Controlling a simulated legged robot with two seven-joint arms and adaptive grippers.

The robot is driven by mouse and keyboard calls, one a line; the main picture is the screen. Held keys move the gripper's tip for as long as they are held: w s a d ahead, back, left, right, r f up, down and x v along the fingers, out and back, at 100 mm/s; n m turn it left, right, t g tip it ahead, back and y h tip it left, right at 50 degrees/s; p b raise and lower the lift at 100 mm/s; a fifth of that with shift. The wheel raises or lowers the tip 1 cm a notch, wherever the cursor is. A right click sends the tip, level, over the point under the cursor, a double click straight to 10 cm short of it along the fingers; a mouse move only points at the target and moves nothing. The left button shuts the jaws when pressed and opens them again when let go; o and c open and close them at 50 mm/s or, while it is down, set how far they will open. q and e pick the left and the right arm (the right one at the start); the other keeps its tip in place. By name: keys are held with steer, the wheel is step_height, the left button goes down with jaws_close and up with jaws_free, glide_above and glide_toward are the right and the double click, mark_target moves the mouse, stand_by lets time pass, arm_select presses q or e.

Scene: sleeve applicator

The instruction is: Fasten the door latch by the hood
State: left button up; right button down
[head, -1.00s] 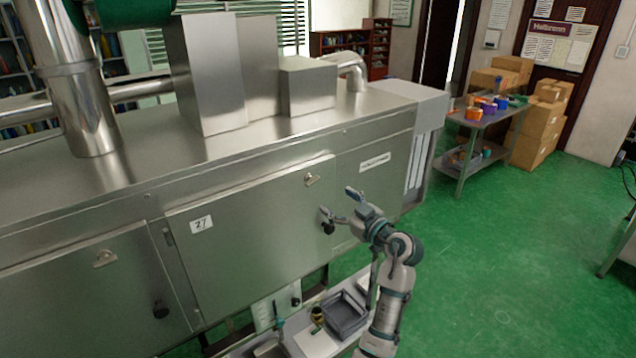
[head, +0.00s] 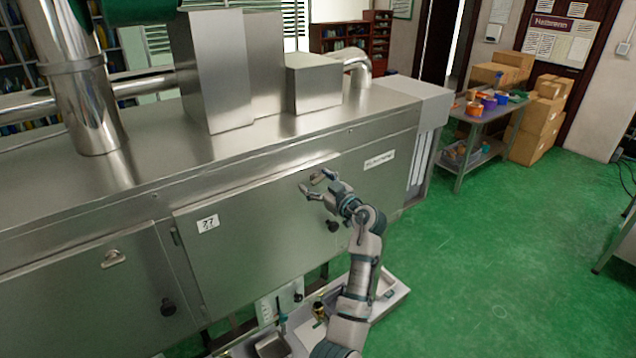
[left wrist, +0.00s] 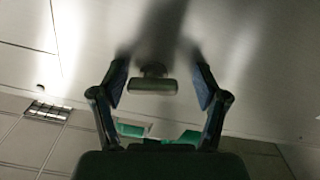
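A steel door (head: 255,240) with a small numbered label is closed, flush with the front of the big metal machine. In the left wrist view, the latch by the hood (left wrist: 152,85) is a short pale bar on a dark pivot. It lies between the two fingers of my left gripper (left wrist: 163,83), with a gap on each side. In the head view my left gripper (head: 312,182) is at the door's upper right edge, and its fingers largely hide the latch. The gripper is open and holds nothing. My right gripper is in neither view.
A black knob (head: 332,226) sits on the door just below my gripper. A second door at left has its own latch (head: 113,258) and knob (head: 167,307). A low tray (head: 392,292) lies under my arm.

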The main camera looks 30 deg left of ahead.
arm_select(q)
steer(key=c, duration=0.4)
steer(key=shift+d+r, duration=0.1)
steer(key=shift+d, duration=0.25)
steer(key=c, duration=0.4)
steer(key=shift+d+r, duration=0.15)
steer(key=shift+d, duration=0.55)
steer(key=shift+s+r, duration=0.1)
steer(key=shift+r, duration=0.1)
steer(key=shift+a+f+m, duration=0.1)
steer(key=shift+a+m, duration=0.05)
steer(key=shift+m, duration=0.25)
steer(key=shift+a+m, duration=0.2)
steer(key=shift+m, duration=1)
steer(key=shift+d, duration=0.1)
steer(key=o, duration=1.2)
steer(key=shift+d+f, duration=0.1)
steer(key=shift+d, duration=0.1)
steer(key=v, duration=1.1)
steer(key=shift+d+f, duration=0.1)
steer(key=shift+d, duration=0.35)
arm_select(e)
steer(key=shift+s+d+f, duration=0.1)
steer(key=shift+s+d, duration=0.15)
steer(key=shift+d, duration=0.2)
